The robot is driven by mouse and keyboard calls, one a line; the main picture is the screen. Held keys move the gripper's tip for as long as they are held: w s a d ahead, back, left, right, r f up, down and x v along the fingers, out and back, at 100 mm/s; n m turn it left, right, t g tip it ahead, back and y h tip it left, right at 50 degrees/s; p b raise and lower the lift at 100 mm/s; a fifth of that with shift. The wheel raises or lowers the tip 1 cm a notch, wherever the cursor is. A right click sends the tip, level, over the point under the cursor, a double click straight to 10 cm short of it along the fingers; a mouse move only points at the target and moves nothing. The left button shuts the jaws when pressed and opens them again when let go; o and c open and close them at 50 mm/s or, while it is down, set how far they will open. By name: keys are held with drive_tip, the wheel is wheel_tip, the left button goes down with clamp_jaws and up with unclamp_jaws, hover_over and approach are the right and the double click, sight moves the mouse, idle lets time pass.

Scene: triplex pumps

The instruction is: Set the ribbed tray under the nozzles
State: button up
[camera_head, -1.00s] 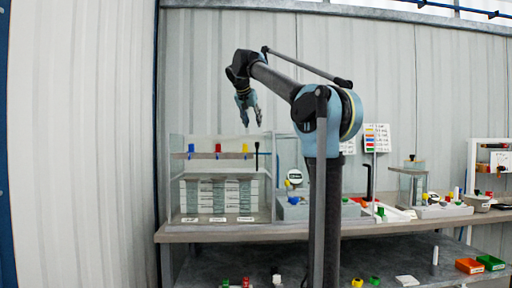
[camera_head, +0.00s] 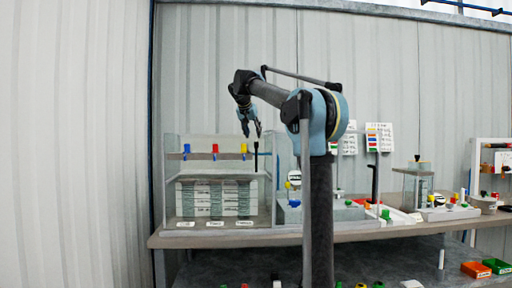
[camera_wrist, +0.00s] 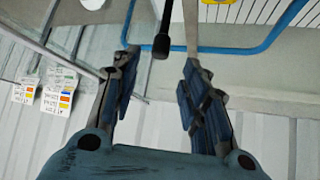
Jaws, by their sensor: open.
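My gripper (camera_head: 252,135) is open and empty in the head view, fingers pointing down above the right part of a clear-walled case. In the wrist view my gripper (camera_wrist: 162,95) shows both padded fingers spread apart with nothing between them. Three coloured fittings, likely the nozzles, sit in a row on the case's rail: blue (camera_head: 187,149), red (camera_head: 215,149) and yellow (camera_head: 244,148). I cannot clearly make out which piece is the ribbed tray.
A black-tipped upright rod (camera_head: 256,150) stands beside the yellow fitting, close under my gripper. The workbench (camera_head: 290,238) holds small equipment to the right.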

sight(256, 143)
drive_tip(key=x, duration=0.8)
drive_tip(key=shift+f, duration=0.2)
clamp_jaws()
